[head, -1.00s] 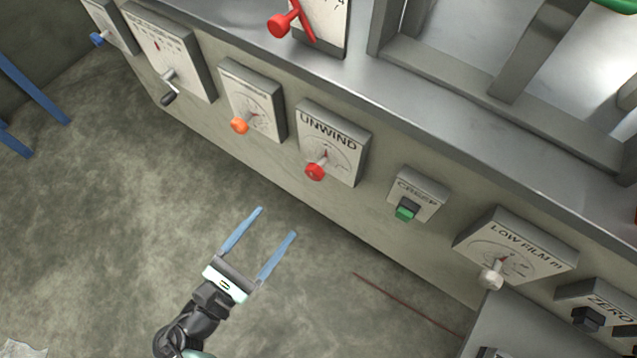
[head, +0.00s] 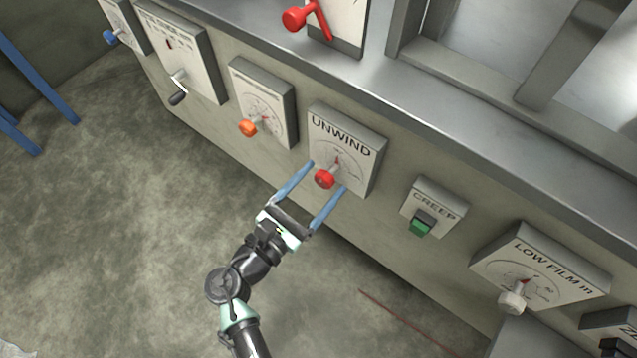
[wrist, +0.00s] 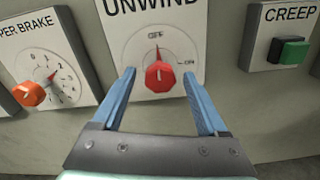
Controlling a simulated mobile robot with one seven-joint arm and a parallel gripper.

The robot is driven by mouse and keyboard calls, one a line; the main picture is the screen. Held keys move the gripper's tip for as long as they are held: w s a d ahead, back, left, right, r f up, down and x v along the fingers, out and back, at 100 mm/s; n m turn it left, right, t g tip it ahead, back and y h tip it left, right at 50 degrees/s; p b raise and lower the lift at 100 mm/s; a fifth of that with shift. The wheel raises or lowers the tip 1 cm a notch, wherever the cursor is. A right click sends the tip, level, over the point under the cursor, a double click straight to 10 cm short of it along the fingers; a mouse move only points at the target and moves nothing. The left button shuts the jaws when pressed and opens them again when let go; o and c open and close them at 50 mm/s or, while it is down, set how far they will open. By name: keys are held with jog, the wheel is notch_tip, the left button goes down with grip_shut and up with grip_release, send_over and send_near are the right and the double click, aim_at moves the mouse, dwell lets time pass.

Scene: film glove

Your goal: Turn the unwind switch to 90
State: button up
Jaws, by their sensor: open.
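The unwind switch is a red knob (head: 325,179) on a pale plate labelled UNWIND (head: 351,137). In the wrist view the red knob (wrist: 159,76) has its red pointer upright toward a mark that looks like OFF, with another mark to its right. My gripper (head: 328,176) is open, its two blue fingers on either side of the knob in the head view. In the wrist view my gripper (wrist: 158,73) has one finger left and one right of the knob, with gaps showing. I cannot tell whether the fingertips reach the knob's depth.
An orange knob (head: 248,128) on a brake panel is to the left. A green CREEP button (head: 420,227) and a white LOW FILM knob (head: 513,302) are to the right. A red lever (head: 297,18) is above. The floor in front of the panel is mostly clear.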

grip_shut()
dwell(0.3)
jog(key=m, duration=0.4)
jog(key=shift+m+b, duration=0.4)
jog(key=m+b, duration=0.1)
jog(key=m, duration=0.3)
jog(key=shift+f+m, duration=0.1)
jog(key=shift+m, duration=0.2)
jog(key=m+b, duration=0.3)
jog(key=m, duration=0.1)
jog(key=shift+m+b, duration=1.1)
jog(key=shift+m, duration=1.2)
jog(key=shift+a, duration=0.1)
